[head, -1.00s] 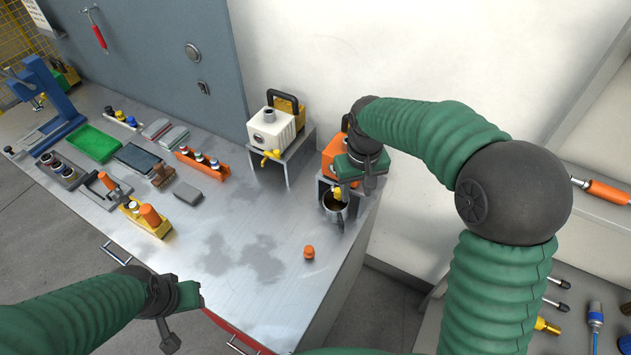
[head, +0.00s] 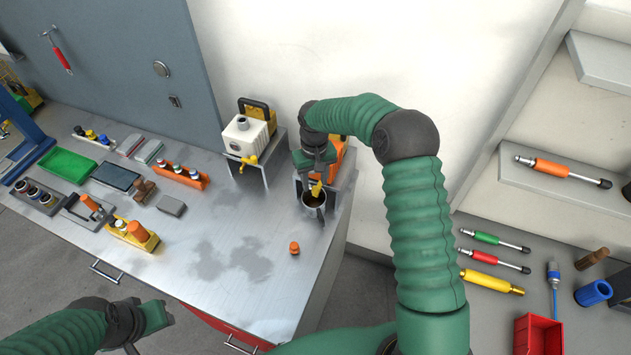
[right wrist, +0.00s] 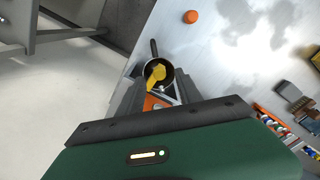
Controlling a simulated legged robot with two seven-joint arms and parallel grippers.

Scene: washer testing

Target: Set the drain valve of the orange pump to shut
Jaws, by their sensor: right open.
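The orange pump (head: 341,155) stands on a small grey stand near the right end of the metal bench, partly hidden behind my right gripper. Its yellow drain valve (head: 316,188) is at the front, above a dark-filled cup (head: 313,202). In the right wrist view the yellow valve (right wrist: 156,73) shows over the cup, just beyond the jaws. My right gripper (head: 313,172) is open right at the valve; I cannot tell whether it touches it. My left gripper (head: 157,316) hangs at the lower left, away from the pump; its jaw state is unclear.
A white pump (head: 244,135) with a yellow tap stands on a stand to the left. An orange cap (head: 294,248) lies on the bench in front. Holders and trays fill the bench's left; its middle is clear. Shelves with tools (head: 490,240) are at the right.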

